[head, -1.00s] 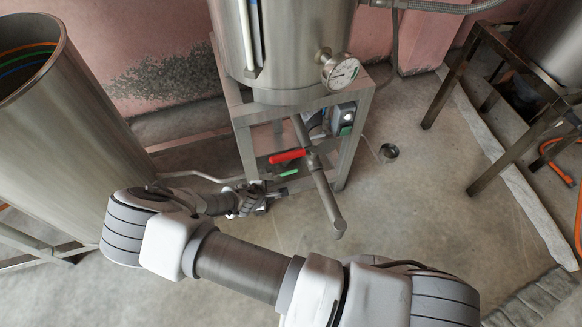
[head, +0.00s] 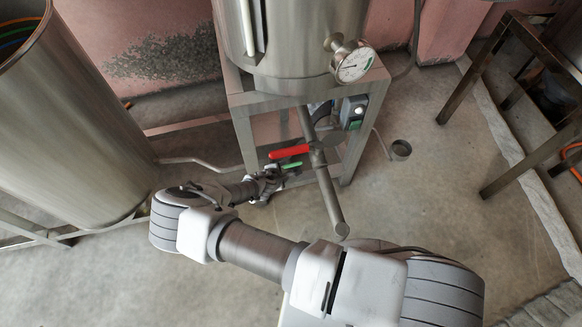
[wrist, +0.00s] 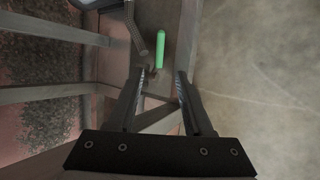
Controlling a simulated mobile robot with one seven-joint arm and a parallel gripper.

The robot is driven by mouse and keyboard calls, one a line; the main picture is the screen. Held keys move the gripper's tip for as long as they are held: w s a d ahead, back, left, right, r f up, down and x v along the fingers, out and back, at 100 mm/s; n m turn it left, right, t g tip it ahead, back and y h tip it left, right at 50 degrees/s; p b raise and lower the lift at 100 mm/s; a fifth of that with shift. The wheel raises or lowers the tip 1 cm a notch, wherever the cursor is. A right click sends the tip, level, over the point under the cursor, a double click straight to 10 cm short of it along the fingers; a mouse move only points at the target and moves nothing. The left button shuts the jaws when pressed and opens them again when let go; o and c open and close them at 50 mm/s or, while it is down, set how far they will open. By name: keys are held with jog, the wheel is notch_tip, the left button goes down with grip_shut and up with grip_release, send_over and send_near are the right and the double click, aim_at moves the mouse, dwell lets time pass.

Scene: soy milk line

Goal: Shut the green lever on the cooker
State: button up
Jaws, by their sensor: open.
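The green lever (head: 291,165) sits low on the front of the steel cooker (head: 285,50), just below a red lever (head: 289,152). It lies roughly level across the picture. My gripper (head: 280,174) is just below and left of it, small and partly hidden by its own wrist. In the wrist view the green lever (wrist: 160,48) shows as an upright green bar ahead of my open fingertips (wrist: 161,75), lined up with the gap between them. Its lower end is close to the tips; I cannot tell whether they touch. Nothing is between the fingers.
A drain pipe (head: 331,195) slants down to the right of the levers. The cooker's frame (head: 242,135) has legs close by my gripper. A pressure gauge (head: 351,62) and a switch box (head: 354,110) are above right. A large steel vat (head: 75,130) stands left.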

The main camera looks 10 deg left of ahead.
aim_at(292, 165)
jog(key=b+x, duration=0.4)
jog(key=x, duration=0.7)
jog(key=shift+w+f, duration=0.1)
jog(key=shift+f, duration=0.1)
grip_shut()
dwell(0.9)
